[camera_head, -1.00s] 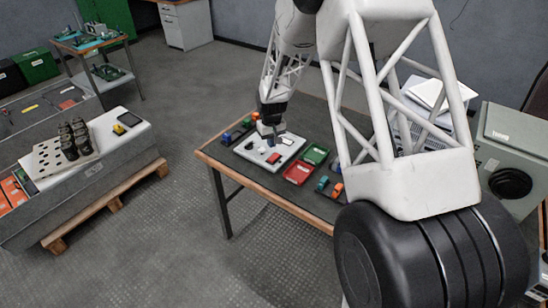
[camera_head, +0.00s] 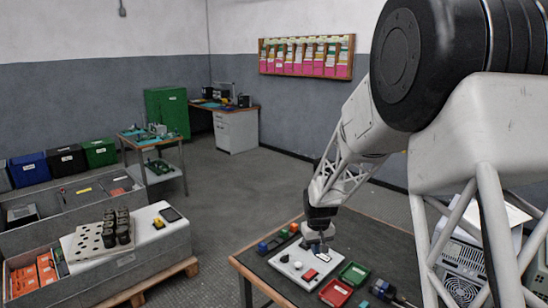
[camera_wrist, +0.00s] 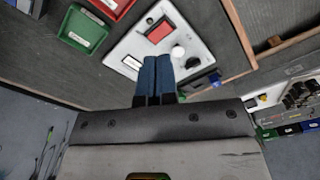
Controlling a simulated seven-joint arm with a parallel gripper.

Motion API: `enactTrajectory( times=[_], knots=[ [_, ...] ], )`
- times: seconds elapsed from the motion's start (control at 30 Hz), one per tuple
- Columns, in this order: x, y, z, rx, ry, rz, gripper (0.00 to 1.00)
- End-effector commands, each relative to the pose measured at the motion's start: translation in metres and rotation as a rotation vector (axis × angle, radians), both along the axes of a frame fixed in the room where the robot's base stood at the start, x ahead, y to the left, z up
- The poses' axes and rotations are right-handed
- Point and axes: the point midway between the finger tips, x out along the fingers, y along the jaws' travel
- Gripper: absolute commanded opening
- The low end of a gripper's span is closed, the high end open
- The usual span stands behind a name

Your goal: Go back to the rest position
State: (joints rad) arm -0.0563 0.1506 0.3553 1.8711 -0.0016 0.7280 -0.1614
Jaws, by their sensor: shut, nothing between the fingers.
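My gripper (camera_head: 321,247) is above the white board on the dark table at the lower middle of the head view. In the wrist view my gripper (camera_wrist: 156,62) shows two blue fingers side by side, pressed together with nothing between them. Whether the fingers touch the board cannot be told.
A red tray (camera_head: 335,293) and a green tray (camera_head: 354,274) sit right of the board. Small coloured blocks (camera_head: 270,244) lie at its left. A grey bench with a perforated plate (camera_head: 88,243) of black cylinders stands at left. Open floor lies between bench and table.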

Motion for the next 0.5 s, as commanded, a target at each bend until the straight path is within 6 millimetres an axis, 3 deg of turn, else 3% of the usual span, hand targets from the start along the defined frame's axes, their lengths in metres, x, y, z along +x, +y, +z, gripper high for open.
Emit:
enactTrajectory(
  times=[0.2, 0.5],
  knots=[
    [-0.041, -0.007, 0.05, 0.001, -0.024, -0.026, 0.0],
    [-0.103, -0.017, 0.105, 0.004, -0.055, -0.062, 0.0]
  ],
)
